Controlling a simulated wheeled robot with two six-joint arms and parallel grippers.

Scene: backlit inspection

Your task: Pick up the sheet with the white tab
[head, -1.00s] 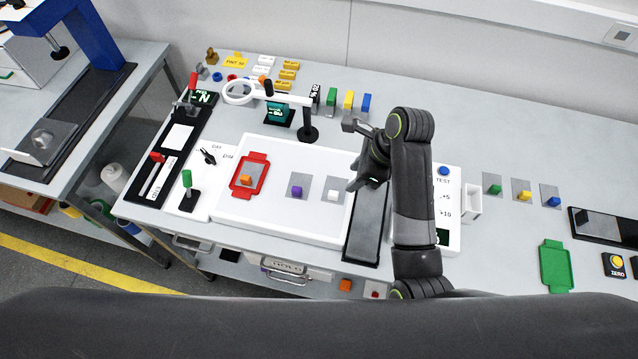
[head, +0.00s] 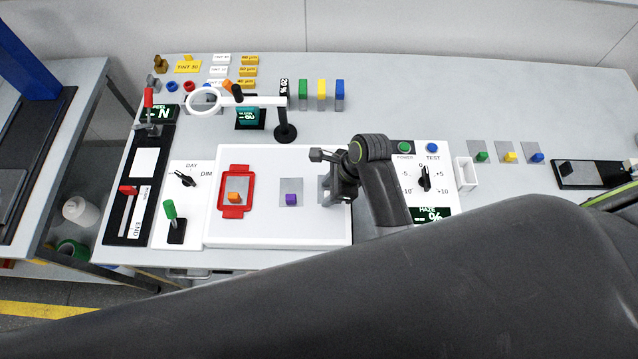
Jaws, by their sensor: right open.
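The light panel (head: 268,226) is a white slab holding small grey sheets with coloured tabs. The sheet with an orange tab (head: 235,197) lies inside a red frame, and the sheet with a purple tab (head: 291,199) lies at the middle. My right gripper (head: 324,172) is open over the panel's right part. I cannot tell whether the jaws touch the sheet. My left gripper is not in view.
A ring magnifier (head: 206,101) on a black stand (head: 284,131) stands behind the panel. A control box with a haze readout (head: 430,214) sits to the right, beside a white holder (head: 466,173). More tabbed sheets lie farther right. The back right of the table is clear.

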